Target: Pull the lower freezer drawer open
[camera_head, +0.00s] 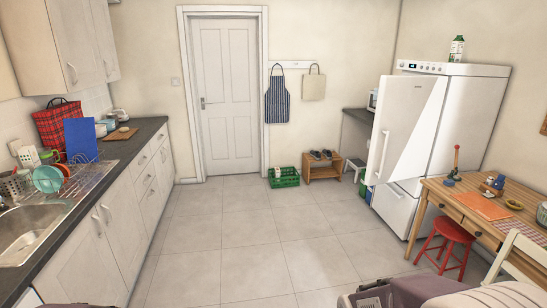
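A tall white fridge-freezer (472,115) stands against the right wall. Its upper door (405,130) is swung open toward the room. Below that door is the white lower freezer front (393,209), near the floor, with a small handle near its top edge; it looks shut. The open door and the wooden table partly cover the fridge's body. Neither of my grippers shows clearly in the head view.
A wooden table (460,206) with a red stool (446,240) and a white chair (516,256) stands right of the freezer front. A green crate (283,178) and wooden shoe rack (322,171) sit at the back. The middle floor (240,235) is clear.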

